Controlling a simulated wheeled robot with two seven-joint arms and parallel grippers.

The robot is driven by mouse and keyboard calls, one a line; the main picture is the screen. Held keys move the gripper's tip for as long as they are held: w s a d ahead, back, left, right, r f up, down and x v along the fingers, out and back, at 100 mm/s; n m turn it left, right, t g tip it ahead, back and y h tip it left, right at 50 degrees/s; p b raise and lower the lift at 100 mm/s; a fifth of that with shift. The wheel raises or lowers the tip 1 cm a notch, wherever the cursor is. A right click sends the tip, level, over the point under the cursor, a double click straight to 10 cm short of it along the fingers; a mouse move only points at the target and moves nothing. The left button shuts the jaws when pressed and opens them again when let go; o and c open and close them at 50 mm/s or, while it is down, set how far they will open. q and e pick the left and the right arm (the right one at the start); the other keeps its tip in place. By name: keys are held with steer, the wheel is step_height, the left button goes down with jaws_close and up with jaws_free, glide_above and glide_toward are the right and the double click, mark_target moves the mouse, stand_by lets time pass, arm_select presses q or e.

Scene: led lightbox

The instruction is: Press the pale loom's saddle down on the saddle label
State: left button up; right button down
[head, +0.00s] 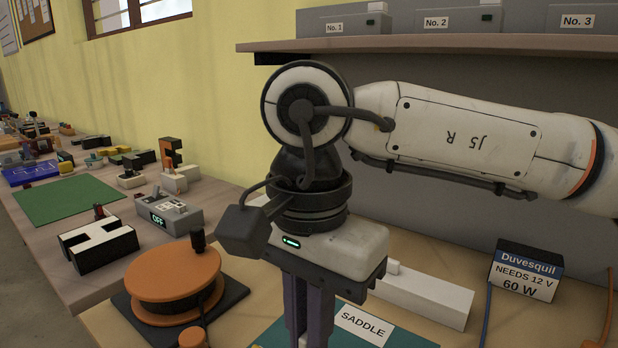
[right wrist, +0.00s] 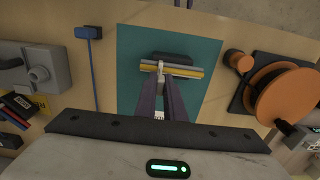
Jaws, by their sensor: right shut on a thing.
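My right gripper (head: 308,335) points down over the teal mat (head: 402,340); its fingertips reach the bottom edge of the head view. In the right wrist view the fingers (right wrist: 160,82) are shut on a small pale piece, which I take to be the loom's saddle (right wrist: 151,73). It is close to a yellow and grey bar on the mat (right wrist: 195,71); whether they touch is unclear. The white SADDLE label (head: 363,325) lies on the mat, right of the fingers. My left gripper is not in view.
A dark-based orange spool (head: 173,270) stands left of the mat. A white block (head: 425,295) and the Duvesquil box (head: 525,272) are at the right, with blue and orange cables. A grey OFF box (head: 168,215) stands behind the spool. A shelf (head: 450,43) hangs above.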

steer(key=shift+r, duration=0.25)
steer(key=shift+r+p, duration=0.8)
steer(key=c, duration=2.4)
jaws_free()
steer(key=shift+c, duration=0.2)
jaws_close()
steer(key=shift+r+p, duration=1.55)
steer(key=shift+r, duration=0.45)
